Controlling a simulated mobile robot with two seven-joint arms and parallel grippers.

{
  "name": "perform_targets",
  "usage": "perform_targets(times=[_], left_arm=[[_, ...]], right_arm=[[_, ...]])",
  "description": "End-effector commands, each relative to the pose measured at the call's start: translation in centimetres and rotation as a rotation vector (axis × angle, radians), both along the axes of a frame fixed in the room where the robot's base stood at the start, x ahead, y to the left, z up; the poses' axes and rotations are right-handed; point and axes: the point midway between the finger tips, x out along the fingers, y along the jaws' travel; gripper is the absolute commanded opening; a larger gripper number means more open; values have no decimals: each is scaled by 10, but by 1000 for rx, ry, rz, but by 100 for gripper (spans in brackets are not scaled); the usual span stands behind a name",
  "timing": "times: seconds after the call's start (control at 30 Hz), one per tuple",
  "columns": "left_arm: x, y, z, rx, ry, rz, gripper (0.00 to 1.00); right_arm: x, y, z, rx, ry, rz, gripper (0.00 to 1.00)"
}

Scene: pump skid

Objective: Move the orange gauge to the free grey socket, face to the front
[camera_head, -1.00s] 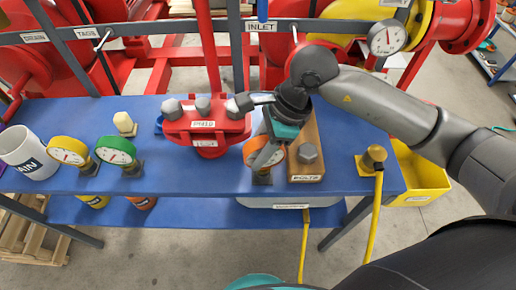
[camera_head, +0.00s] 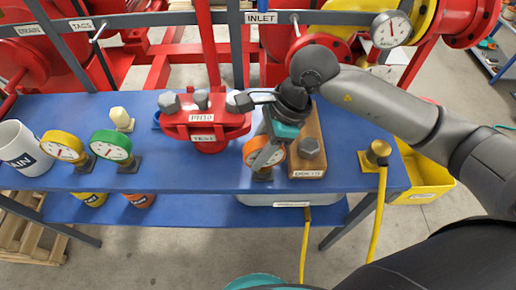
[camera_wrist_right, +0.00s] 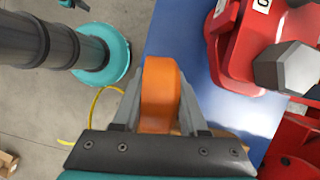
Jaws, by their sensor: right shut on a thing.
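The orange gauge (camera_head: 252,152) stands upright near the front edge of the blue bench, its white dial partly covered by my gripper. A small dark base (camera_head: 262,174) shows just under it; I cannot tell whether the gauge is seated in it. My right gripper (camera_head: 268,152) comes down from above and is shut on the orange gauge. In the right wrist view the orange body (camera_wrist_right: 160,95) sits between both fingers. No empty grey socket can be made out clearly. My left gripper is not in view.
A red flanged part (camera_head: 205,120) is close left. Green (camera_head: 110,146) and yellow (camera_head: 62,147) gauges and a white mug (camera_head: 22,150) stand further left. A brass fitting with yellow hose (camera_head: 377,152) is right.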

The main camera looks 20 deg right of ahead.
Motion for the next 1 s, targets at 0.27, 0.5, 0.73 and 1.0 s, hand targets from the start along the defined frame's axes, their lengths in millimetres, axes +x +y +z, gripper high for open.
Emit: perform_targets(times=[0.27,0.5,0.73,1.0], left_arm=[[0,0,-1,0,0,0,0],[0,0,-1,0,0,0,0],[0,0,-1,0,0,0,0],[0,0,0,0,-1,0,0]], right_arm=[[0,0,-1,0,0,0,0],[0,0,-2,0,0,0,68],[0,0,-2,0,0,0,77],[0,-5,11,-1,-2,0,77]])
